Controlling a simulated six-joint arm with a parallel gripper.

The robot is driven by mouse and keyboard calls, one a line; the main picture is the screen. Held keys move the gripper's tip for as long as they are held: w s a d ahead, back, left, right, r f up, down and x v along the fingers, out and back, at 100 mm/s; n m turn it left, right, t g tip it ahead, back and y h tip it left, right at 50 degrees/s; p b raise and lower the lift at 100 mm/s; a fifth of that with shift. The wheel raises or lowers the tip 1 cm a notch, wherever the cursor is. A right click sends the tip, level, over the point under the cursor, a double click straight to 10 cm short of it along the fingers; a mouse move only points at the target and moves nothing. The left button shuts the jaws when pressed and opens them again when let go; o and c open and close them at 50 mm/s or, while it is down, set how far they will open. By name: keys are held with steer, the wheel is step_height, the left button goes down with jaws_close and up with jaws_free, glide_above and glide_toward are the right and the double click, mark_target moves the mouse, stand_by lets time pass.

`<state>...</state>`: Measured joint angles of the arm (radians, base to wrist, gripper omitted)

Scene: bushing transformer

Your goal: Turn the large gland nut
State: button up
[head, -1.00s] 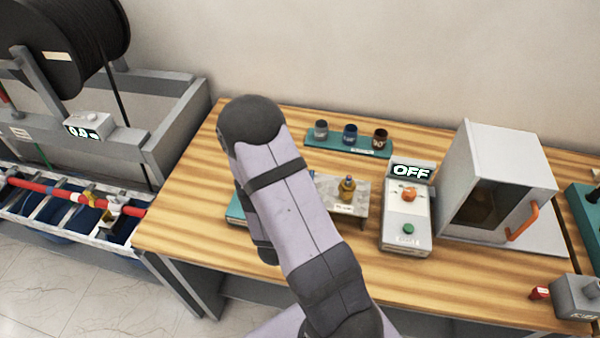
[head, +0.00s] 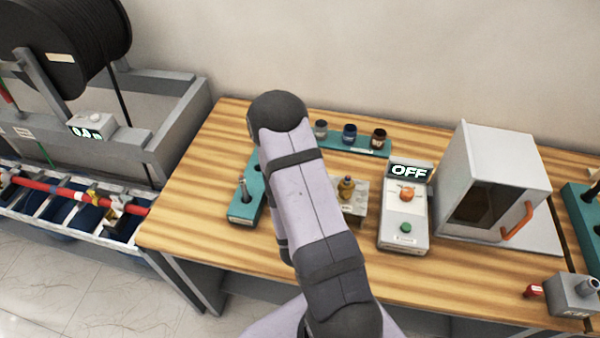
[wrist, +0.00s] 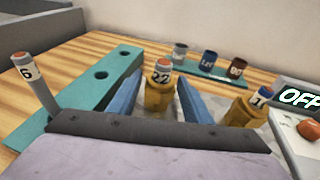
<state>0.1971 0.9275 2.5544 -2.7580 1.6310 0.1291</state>
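A brass-coloured gland nut (wrist: 158,98) with a cap marked "22" stands between my gripper's two blue fingers in the wrist view. My gripper (wrist: 161,79) is open, one finger on each side, with gaps showing between the fingers and the nut. In the head view my arm hides the gripper and the "22" nut.
A teal block (wrist: 100,88) with holes holds a grey post marked "6" (wrist: 37,85) at the left. A teal rack (head: 345,141) with three small cups is behind. A control box reading OFF (head: 405,205) and a white oven-like box (head: 495,180) stand right.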

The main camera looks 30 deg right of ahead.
steer(key=o, duration=1.2)
steer(key=shift+r, duration=0.1)
steer(key=p+v, duration=0.2)
steer(key=p, duration=0.1)
steer(key=shift+s+a+r+p, duration=0.2)
steer(key=shift+s+p, duration=0.05)
steer(key=shift+p, duration=0.15)
steer(key=shift+p+v, duration=1.3)
steer(key=shift+v, duration=0.3)
steer(key=shift+w+f, duration=0.1)
steer(key=shift+f, duration=0.05)
